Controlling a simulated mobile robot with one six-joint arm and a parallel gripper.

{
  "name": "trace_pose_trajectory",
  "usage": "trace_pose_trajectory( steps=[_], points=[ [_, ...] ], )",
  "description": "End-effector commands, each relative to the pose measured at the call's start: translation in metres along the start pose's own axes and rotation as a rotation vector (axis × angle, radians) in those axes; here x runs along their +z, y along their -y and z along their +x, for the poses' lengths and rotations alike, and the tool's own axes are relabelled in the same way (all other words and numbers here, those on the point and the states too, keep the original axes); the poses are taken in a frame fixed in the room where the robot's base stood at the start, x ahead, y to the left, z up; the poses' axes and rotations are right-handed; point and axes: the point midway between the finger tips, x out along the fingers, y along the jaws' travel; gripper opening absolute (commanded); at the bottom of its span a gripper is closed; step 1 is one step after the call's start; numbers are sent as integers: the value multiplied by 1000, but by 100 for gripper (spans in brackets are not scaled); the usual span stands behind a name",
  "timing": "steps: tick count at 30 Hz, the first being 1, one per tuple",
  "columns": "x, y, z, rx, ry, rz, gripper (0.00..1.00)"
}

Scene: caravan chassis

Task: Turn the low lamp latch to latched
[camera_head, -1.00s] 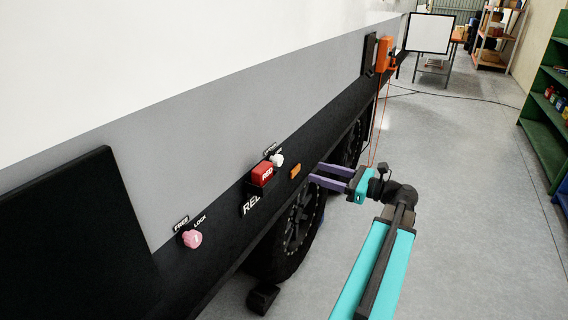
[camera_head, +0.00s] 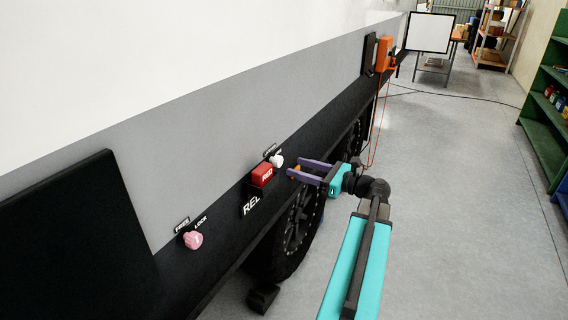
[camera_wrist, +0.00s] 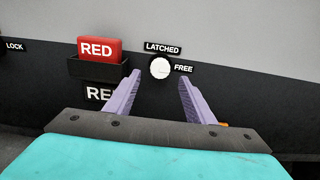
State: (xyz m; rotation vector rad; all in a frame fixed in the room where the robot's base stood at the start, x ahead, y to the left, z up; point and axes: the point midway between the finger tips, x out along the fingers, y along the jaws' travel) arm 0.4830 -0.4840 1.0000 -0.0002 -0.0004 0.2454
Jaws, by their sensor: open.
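The low lamp latch is a small white round knob (camera_head: 277,160) on the dark lower side panel. In the wrist view the knob (camera_wrist: 159,67) has a LATCHED label above it and a FREE label to its right. Which label it points to is too small to tell. My gripper (camera_head: 296,168) is open and empty, just right of the knob in the head view. In the wrist view its two purple fingers (camera_wrist: 160,79) stand apart, one to each side below the knob, with a gap before the panel.
A red block marked RED (camera_wrist: 100,48) sits in a black holder left of the knob. A pink knob (camera_head: 193,240) with a LOCK label is further left. An orange box (camera_head: 384,54) hangs at the far end. Wheels are below; open floor lies right.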

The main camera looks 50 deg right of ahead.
Motion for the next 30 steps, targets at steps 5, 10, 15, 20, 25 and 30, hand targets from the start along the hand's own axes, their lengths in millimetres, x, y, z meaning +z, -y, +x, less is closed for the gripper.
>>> trace_pose_trajectory(
  steps=[5,10,15,20,25,30],
  points=[
    [1,0,24,1,0,1,49],
    [1,0,45,1,0,1,49],
    [0,0,58,-1,0,1,49],
    [0,0,62,-1,0,0,49],
    [0,0,62,-2,0,0,49],
    [0,0,62,-2,0,0,36]
  ],
)
